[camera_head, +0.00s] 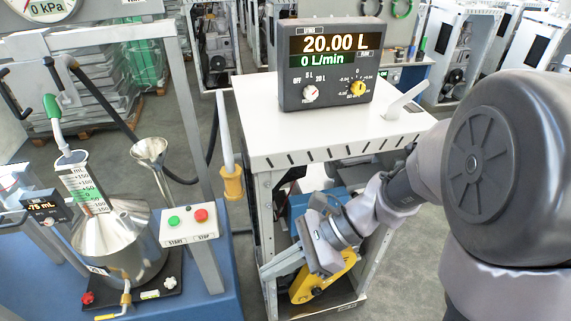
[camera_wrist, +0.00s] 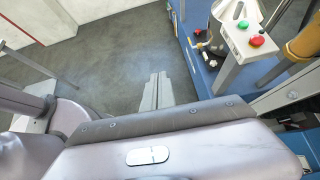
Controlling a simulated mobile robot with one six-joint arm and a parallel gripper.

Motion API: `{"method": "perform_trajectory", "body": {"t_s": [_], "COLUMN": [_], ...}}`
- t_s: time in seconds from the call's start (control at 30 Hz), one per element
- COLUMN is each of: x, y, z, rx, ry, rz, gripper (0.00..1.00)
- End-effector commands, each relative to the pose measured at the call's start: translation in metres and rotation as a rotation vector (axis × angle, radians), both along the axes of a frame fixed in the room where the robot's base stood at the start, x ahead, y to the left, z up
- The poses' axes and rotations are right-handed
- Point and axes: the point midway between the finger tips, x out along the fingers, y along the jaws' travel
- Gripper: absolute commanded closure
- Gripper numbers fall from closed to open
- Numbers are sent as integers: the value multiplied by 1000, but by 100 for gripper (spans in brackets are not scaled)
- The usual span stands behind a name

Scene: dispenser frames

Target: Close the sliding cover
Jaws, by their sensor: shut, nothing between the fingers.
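The dispenser cabinet (camera_head: 300,125) stands in the middle of the head view, with a white top and an open front. Inside its front are a blue part (camera_head: 302,203) and a yellow part (camera_head: 340,275), partly hidden by my arm. I cannot make out the sliding cover for certain. My gripper (camera_head: 268,268) is low at the front left of the cabinet opening, its fingers pointing left. In the wrist view the fingers (camera_wrist: 159,76) are together and empty, over the grey floor. Whether they touch the cabinet is unclear.
A display unit (camera_head: 330,62) reading 20.00 L sits on the cabinet. A nozzle with a yellow end (camera_head: 233,184) hangs at its left. Further left, a blue bench (camera_head: 215,300) carries a metal vessel (camera_head: 112,240) and a start/stop box (camera_head: 188,223). Grey floor (camera_wrist: 100,60) lies beyond my fingers.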

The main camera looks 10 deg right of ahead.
Motion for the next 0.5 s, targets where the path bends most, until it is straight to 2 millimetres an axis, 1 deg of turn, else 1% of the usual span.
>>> {"method": "perform_trajectory", "body": {"t_s": [0.03,0.07,0.1,0.13,0.17,0.2,0.23,0.27,0.3,0.4,0.5], "x": [19,33,53,67,81,97,107,115,122,125,121], "y": [-2,-4,-10,-17,-26,-40,-51,-63,-79,-110,-127], "z": [-13,-21,-34,-46,-60,-81,-98,-116,-141,-194,-227], "rx": [124,208,319,403,488,597,677,752,844,1023,1123], "ry": [152,245,365,451,536,640,714,779,856,993,1060], "rz": [-133,-224,-350,-444,-541,-667,-761,-849,-959,-1177,-1300], "gripper": [100,100,100,100,100,100,100,100,100,100,100]}}
